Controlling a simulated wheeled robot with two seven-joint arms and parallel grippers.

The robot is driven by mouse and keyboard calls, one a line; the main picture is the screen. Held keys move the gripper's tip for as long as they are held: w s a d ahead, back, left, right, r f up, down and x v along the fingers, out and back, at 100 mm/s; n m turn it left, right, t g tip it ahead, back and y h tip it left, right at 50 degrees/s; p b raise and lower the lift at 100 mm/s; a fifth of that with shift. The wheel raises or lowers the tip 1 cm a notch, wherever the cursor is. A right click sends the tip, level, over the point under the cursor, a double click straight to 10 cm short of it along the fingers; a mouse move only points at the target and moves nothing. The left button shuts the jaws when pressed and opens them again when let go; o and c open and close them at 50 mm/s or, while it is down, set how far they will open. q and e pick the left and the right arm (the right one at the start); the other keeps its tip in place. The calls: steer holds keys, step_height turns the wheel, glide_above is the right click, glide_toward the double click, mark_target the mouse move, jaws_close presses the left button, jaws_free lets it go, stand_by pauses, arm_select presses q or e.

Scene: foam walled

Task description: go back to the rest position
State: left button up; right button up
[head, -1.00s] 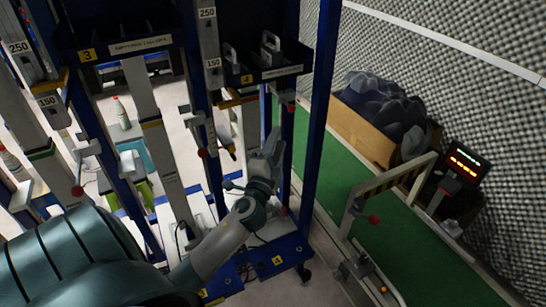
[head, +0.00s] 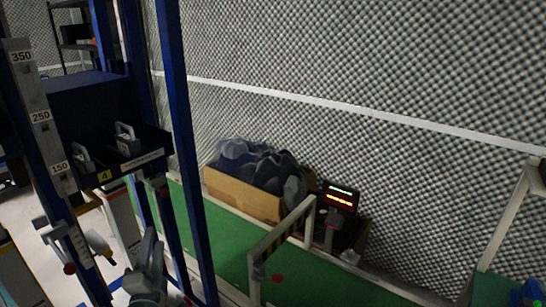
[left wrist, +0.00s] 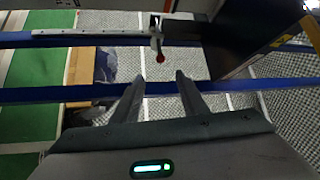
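My left gripper (head: 150,258) is at the bottom left of the head view, in front of the blue-framed rack. In the left wrist view its two fingers (left wrist: 158,85) stand apart with nothing between them. A blue rail (left wrist: 60,94) of the rack runs across behind the fingertips, and a small red knob (left wrist: 160,58) shows beyond them. My right gripper is in neither view.
A rack with blue posts (head: 176,110) and a dark tray (head: 140,158) stands at the left. A cardboard box (head: 235,192) of dark foam lies by the padded wall (head: 330,60). A beige rail frame (head: 283,235) and a lit display (head: 341,197) stand on the green floor strip (head: 225,240).

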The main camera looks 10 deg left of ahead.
arm_select(q)
step_height(320, 180, down, 21)
steer(key=d+n+g+h, duration=0.1)
steer(key=d+g+h, duration=0.1)
steer(key=g+h, duration=0.15)
steer(key=s+d+f+n+g+h, duration=0.1)
steer(key=s+d+f+g, duration=0.15)
steer(key=f, duration=0.55)
steer(key=s+d+f+n+g, duration=0.1)
steer(key=s+f, duration=0.3)
steer(key=f, duration=0.4)
steer(key=s+d+f+g+h, duration=0.1)
steer(key=s+d+f, duration=0.15)
steer(key=f, duration=0.55)
steer(key=s+d+f+n+g+h, duration=0.1)
steer(key=s+d+f+n+g, duration=0.15)
steer(key=s+f, duration=0.65)
steer(key=s+d+f+n+g+h, duration=0.15)
steer(key=s+d+f, duration=0.25)
steer(key=s+f, duration=0.45)
steer(key=s+d+f+n+g, duration=0.1)
steer(key=s+d+f+g, duration=0.1)
steer(key=s, duration=0.8)
steer(key=s+d+f+g, duration=0.2)
steer(key=s+f, duration=0.3)
steer(key=s, duration=0.6)
steer(key=shift+d+f+n+g, duration=0.15)
steer(key=shift+d+n+g, duration=0.2)
steer(key=shift+d, duration=0.2)
steer(key=shift+w, duration=0.1)
